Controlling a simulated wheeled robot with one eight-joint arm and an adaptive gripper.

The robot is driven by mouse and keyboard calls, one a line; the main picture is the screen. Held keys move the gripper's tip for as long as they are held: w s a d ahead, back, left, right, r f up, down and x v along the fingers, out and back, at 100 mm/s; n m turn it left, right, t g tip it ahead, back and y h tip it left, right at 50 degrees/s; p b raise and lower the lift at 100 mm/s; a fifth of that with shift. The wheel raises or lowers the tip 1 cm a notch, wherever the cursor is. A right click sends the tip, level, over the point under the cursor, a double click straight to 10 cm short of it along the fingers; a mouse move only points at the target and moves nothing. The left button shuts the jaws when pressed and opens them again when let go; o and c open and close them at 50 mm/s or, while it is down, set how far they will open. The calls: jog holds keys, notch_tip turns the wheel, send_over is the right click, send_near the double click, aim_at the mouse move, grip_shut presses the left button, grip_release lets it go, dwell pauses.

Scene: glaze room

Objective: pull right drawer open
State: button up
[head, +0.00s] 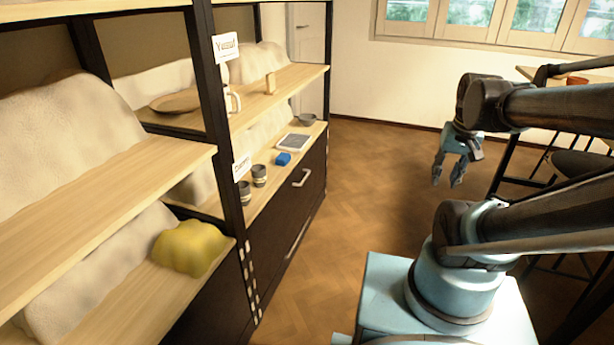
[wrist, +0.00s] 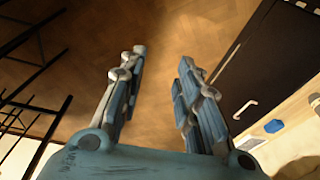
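The dark cabinet front (head: 299,207) is under the wooden shelf on the left in the head view. A pale bar handle (head: 301,178) is near its top, and a longer pale handle or strip (head: 297,238) is lower down. No drawer front visibly stands out; I cannot tell which handle is the right drawer's. In the wrist view a pale handle (wrist: 246,108) shows on the dark front (wrist: 275,55) at right. My gripper (head: 447,183) is open and empty, pointing down, over the floor and well right of the cabinet. Its spread fingers (wrist: 163,57) show in the wrist view.
Small dark cups (head: 259,175), a blue block (head: 283,159) and a grey tray (head: 294,142) stand on the shelf above the drawers. A yellow lump (head: 192,247) lies on the low left shelf. Dark-legged furniture (head: 507,165) is at right. The wooden floor (head: 365,175) between is clear.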

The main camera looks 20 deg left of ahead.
jog(key=w+a+r, duration=0.2)
jog(key=w+a, duration=0.2)
jog(key=w, duration=0.2)
jog(key=w+a+r, duration=0.3)
jog(key=w+a, duration=0.1)
jog(key=w, duration=0.3)
jog(key=g+y, duration=0.2)
send_over(306, 177)
jog(key=d, duration=0.3)
jog(key=d+x, duration=0.2)
jog(key=x, duration=0.8)
jog(key=d+f+x, duration=0.1)
jog(key=d+x, duration=0.1)
jog(key=x, duration=0.7)
jog(key=shift+m, duration=0.4)
jog(key=x, duration=1.6)
jog(key=shift+s+d+f, duration=0.25)
jog(key=shift+f, duration=0.05)
grip_shut()
